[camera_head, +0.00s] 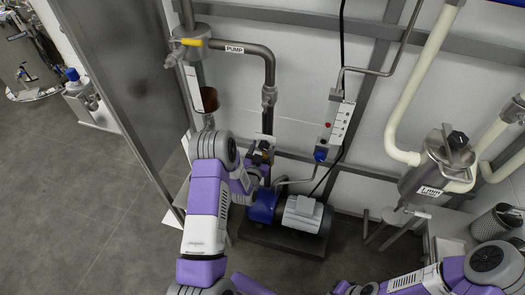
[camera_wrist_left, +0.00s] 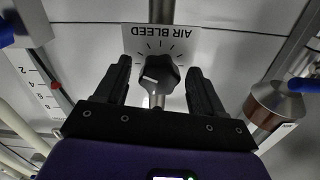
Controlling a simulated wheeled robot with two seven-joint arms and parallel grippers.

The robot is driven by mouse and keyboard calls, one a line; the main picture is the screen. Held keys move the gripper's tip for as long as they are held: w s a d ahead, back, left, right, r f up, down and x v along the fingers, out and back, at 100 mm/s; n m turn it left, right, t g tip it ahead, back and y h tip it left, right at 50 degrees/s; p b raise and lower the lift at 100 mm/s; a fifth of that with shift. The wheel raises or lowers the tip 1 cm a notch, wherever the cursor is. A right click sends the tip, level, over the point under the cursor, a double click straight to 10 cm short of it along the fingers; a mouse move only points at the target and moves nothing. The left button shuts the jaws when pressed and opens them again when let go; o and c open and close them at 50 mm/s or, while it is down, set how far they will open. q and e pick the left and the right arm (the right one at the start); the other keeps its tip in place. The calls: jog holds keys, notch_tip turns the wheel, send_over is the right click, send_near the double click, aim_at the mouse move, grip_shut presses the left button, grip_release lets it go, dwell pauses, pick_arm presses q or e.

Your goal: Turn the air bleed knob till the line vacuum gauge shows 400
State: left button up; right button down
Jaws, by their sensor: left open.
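The air bleed knob (camera_wrist_left: 158,75) is dark and lobed, with a light pointer mark, below the upside-down AIR BLEED plate (camera_wrist_left: 162,42) with its tick marks. In the left wrist view my left gripper (camera_wrist_left: 159,66) is open, with one dark finger on each side of the knob and a gap on both sides. In the head view my left gripper (camera_head: 262,155) is small beside the pipework, and my arm hides the knob. I cannot make out a line vacuum gauge dial in either view. My right gripper is out of view; only my right arm shows.
A white numbered scale with a red mark (camera_head: 342,122) is on the wall, also in the left wrist view (camera_wrist_left: 42,88). A blue and grey pump (camera_head: 302,214) stands below. The PUMP pipe (camera_head: 236,48) runs above. A metal vessel (camera_head: 440,165) is at right.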

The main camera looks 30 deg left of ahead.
pick_arm(q)
jog(key=shift+c, duration=0.3)
jog(key=c, duration=1)
jog(key=shift+n, duration=0.8)
jog(key=o, duration=1.1)
jog(key=shift+c, duration=0.2)
jog(key=p+v, duration=0.1)
jog(key=v, duration=0.6)
jog(key=shift+s+p, duration=0.3)
jog(key=shift+p, duration=0.1)
jog(key=shift+d, duration=0.15)
